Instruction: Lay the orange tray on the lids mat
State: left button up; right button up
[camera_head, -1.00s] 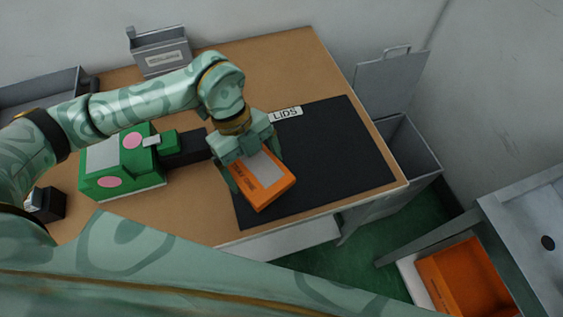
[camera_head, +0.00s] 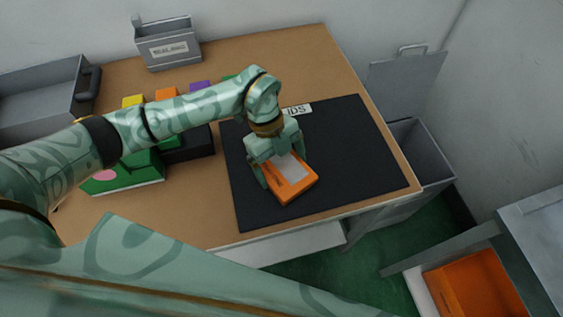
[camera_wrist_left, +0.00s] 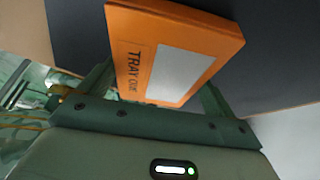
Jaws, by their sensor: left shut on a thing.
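The orange tray (camera_head: 299,190) is a flat box with a pale grey panel on its face. In the left wrist view the orange tray (camera_wrist_left: 133,42) shows lettering that looks like "TRAY ONE". My left gripper (camera_head: 276,182) is shut on the tray, with a finger at each side. The tray is over the left part of the dark lids mat (camera_head: 345,150); I cannot tell whether it touches the mat. The mat's white label at the back edge is partly hidden by my left arm. My right gripper is not in view.
Yellow (camera_head: 133,101), orange and purple pieces lie behind the arm. A grey labelled bin (camera_head: 168,47) stands at the back. The mat's right side is clear.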

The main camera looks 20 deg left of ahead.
pick_arm(q)
jog(key=o, duration=0.8)
jog(key=shift+f, duration=0.1)
jog(key=shift+o, duration=0.2)
jog(key=p+v, duration=0.2)
jog(key=v, duration=1)
jog(key=shift+p, duration=0.4)
